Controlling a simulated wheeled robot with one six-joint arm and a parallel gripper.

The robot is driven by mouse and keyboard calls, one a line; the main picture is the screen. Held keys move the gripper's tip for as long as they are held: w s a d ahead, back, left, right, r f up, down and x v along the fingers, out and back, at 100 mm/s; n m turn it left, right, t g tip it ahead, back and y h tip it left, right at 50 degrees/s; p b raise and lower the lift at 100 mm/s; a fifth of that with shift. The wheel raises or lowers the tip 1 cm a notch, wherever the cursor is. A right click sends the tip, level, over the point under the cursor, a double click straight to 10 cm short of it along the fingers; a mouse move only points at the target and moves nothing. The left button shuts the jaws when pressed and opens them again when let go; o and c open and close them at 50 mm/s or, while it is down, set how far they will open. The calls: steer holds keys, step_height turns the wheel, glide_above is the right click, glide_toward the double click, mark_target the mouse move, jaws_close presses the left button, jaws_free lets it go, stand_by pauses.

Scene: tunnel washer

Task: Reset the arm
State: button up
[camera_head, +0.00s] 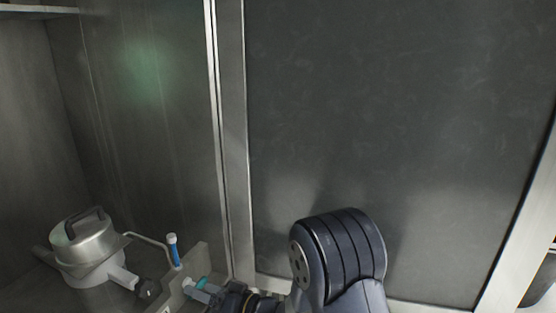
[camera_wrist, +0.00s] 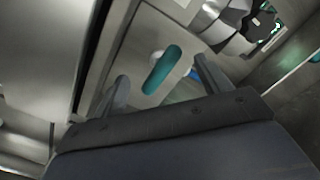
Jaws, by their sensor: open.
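My gripper (camera_wrist: 162,72) is open in the wrist view, its two grey fingers apart. A teal rounded handle (camera_wrist: 161,70) shows between the fingers, on or in front of a pale grey panel (camera_wrist: 150,32). Gaps show on both sides of the handle; how deep it lies between the fingers I cannot tell. In the head view my gripper (camera_head: 204,291) is low, left of centre, close to a small teal part (camera_head: 203,283) beside the pale panel (camera_head: 184,288). My dark arm hides part of the area to the right.
A metal drum-shaped unit (camera_head: 88,252) with a dark handle stands at the lower left. A bent rod with a blue grip (camera_head: 173,250) rises between it and my gripper. A large dark panel (camera_head: 400,120) in a metal frame stands behind my arm.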

steer(key=n+b, duration=0.4)
steer(key=b, duration=0.1)
steer(key=shift+f, duration=0.25)
steer(key=n+b, duration=0.3)
steer(key=b, duration=0.1)
steer(key=shift+n, duration=0.4)
steer(key=shift+r+p, duration=0.4)
steer(key=shift+w+p, duration=0.1)
steer(key=shift+p, duration=0.65)
steer(key=shift+f+p, duration=0.1)
steer(key=shift+p, duration=0.2)
